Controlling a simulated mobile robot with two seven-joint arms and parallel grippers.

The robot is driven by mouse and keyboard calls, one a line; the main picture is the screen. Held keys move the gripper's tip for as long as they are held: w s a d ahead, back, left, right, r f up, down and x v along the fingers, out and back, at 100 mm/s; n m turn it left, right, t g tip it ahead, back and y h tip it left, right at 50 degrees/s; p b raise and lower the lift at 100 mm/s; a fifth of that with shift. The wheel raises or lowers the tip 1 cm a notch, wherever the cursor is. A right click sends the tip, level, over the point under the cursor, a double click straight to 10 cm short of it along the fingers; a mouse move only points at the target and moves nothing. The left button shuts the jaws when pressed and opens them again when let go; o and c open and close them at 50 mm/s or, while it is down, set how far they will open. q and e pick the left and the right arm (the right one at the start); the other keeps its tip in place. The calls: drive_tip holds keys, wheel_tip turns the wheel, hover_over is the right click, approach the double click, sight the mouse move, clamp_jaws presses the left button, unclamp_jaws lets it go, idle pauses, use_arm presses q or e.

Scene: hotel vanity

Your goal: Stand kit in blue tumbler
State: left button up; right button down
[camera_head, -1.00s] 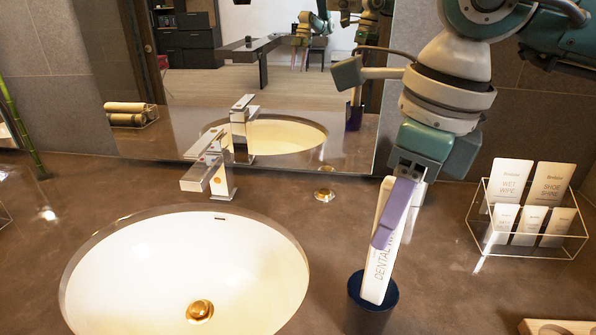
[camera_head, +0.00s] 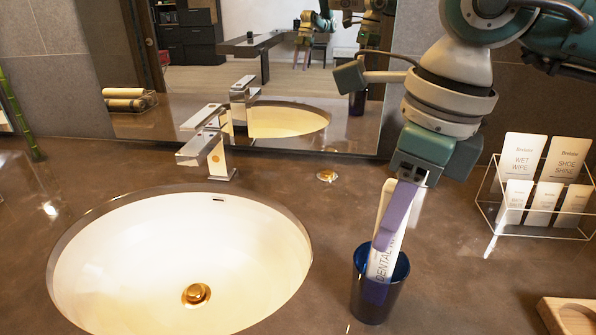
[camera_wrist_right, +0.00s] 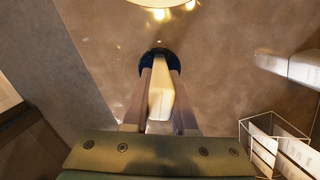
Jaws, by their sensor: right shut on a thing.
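The dental kit (camera_head: 384,264) is a slim white packet marked "DENTAL". My right gripper (camera_head: 390,225), with purple fingers, is shut on it above the tumbler. The kit is nearly upright, leaning a little, and its lower end is inside the mouth of the blue tumbler (camera_head: 374,308). I cannot tell whether it touches the tumbler's bottom. In the right wrist view the kit (camera_wrist_right: 161,98) lies between the two fingers, with the tumbler's dark rim (camera_wrist_right: 146,60) around its far end. My left gripper is not directly in view.
A white sink (camera_head: 130,270) with a chrome faucet (camera_head: 207,145) lies to the left. A wire rack (camera_head: 540,232) of white packets stands at the right, with a wooden tray (camera_head: 550,318) at the lower right corner. The mirror is behind. Counter between tumbler and rack is clear.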

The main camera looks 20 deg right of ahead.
drive_tip(key=c, duration=0.6)
unclamp_jaws()
drive_tip(key=shift+c, duration=0.2)
drive_tip(key=shift+r, duration=0.15)
wheel_tip(320, 180, up, 10)
hover_over(403, 235)
drive_tip(key=shift+w+d+f, duration=0.1)
drive_tip(key=shift+d+f, duration=0.05)
drive_tip(key=shift+f, duration=0.05)
